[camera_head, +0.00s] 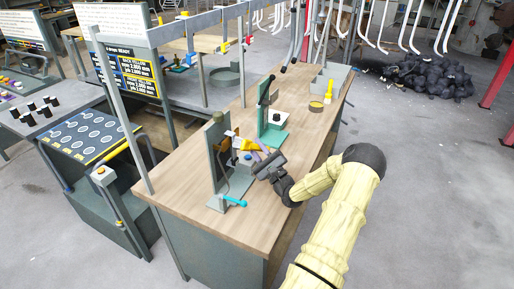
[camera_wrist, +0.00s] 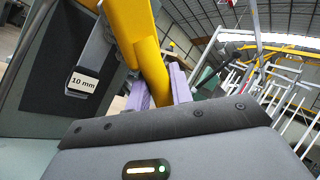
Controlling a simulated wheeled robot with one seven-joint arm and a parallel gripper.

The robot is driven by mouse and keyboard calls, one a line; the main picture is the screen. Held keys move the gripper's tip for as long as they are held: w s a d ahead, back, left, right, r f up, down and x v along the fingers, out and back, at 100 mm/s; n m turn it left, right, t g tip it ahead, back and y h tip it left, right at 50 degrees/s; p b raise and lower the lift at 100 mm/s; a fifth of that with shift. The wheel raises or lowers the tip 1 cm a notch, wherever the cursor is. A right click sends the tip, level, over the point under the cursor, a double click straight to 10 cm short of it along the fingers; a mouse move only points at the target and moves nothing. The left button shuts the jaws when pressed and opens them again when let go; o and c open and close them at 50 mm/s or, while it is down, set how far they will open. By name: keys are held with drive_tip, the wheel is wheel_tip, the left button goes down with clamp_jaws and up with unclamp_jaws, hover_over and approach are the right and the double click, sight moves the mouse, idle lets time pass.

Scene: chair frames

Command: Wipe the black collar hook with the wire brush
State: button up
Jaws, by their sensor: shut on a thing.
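My gripper (camera_head: 262,154) is over the workbench, close to the upright grey fixture at the near end. Its purple fingers, also seen in the wrist view (camera_wrist: 160,90), are shut on a yellow tool (camera_wrist: 138,40), which seems to be the wire brush. This brush (camera_head: 248,147) shows small and yellow in the head view, beside the fixture. No bristles can be made out, so I cannot tell whether it touches anything. I cannot pick out the black collar hook for certain in either view.
The grey fixture (camera_head: 217,150) stands by my gripper; a plate marked 10 mm (camera_wrist: 84,82) is close in the wrist view. A green fixture (camera_head: 272,134) stands farther along the wooden bench (camera_head: 178,189). A cyan-handled lever (camera_head: 236,202) is at the near end. The bench's right side is mostly clear.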

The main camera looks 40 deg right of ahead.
sight(250, 148)
drive_tip(key=shift+s+a, duration=0.3)
drive_tip(key=shift+a, duration=0.5)
drive_tip(key=shift+s+a+p, duration=0.15)
drive_tip(key=shift+s+a, duration=0.05)
drive_tip(key=shift+a, duration=0.3)
drive_tip(key=shift+s+a+p, duration=0.15)
drive_tip(key=shift+a, duration=0.3)
drive_tip(key=shift+r, duration=0.1)
drive_tip(key=shift+r+p, duration=0.5)
drive_tip(key=shift+r, duration=0.2)
drive_tip(key=shift+d+f, duration=0.1)
drive_tip(key=shift+w+d, duration=0.4)
drive_tip(key=shift+d, duration=0.45)
